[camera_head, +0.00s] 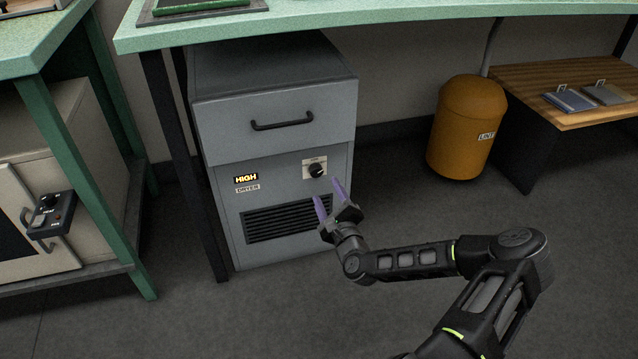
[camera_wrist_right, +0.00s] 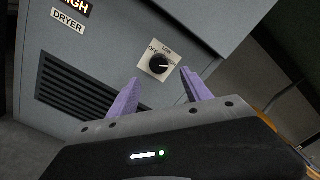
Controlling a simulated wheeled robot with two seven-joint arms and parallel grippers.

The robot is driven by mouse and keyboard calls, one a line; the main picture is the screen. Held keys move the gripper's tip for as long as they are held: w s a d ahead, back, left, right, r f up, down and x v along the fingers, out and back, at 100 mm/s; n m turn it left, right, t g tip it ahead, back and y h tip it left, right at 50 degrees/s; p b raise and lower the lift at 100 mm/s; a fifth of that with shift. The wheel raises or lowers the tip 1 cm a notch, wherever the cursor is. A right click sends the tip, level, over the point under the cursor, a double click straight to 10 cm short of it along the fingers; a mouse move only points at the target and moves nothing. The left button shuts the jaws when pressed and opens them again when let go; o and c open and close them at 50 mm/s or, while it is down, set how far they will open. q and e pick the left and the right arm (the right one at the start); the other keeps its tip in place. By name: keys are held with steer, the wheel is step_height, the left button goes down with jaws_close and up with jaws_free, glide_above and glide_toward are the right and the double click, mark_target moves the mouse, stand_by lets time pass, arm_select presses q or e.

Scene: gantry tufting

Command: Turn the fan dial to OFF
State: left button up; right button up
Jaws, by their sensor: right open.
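The fan dial (camera_head: 316,170) is a round black knob on a pale plate on the front of a grey dryer cabinet (camera_head: 222,135). In the right wrist view the dial (camera_wrist_right: 158,64) shows a light pointer mark aimed to the right, away from the OFF label at its left; LOW is printed above. A lit sign (camera_head: 245,179) reads HIGH, above a DRYER label. My right gripper (camera_head: 330,196) is open, its purple fingers pointing at the cabinet just below the dial. In the wrist view the fingers (camera_wrist_right: 155,91) are spread and apart from the dial. My left gripper is not in view.
A drawer handle (camera_head: 282,121) sticks out above the dial, and a vent grille (camera_head: 285,220) lies below it. A green-topped table (camera_head: 400,18) overhangs the cabinet. An orange bin (camera_head: 466,128) stands to the right; the floor between is clear.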

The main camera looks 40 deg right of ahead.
mark_target(317, 173)
steer(key=b+x, duration=0.2)
steer(key=x, duration=0.5)
steer(key=shift+f+b, duration=0.15)
steer(key=shift+b, duration=0.2)
steer(key=shift+w+d, duration=0.1)
steer(key=shift+w, duration=0.3)
steer(key=shift+c, duration=0.3)
jaws_close()
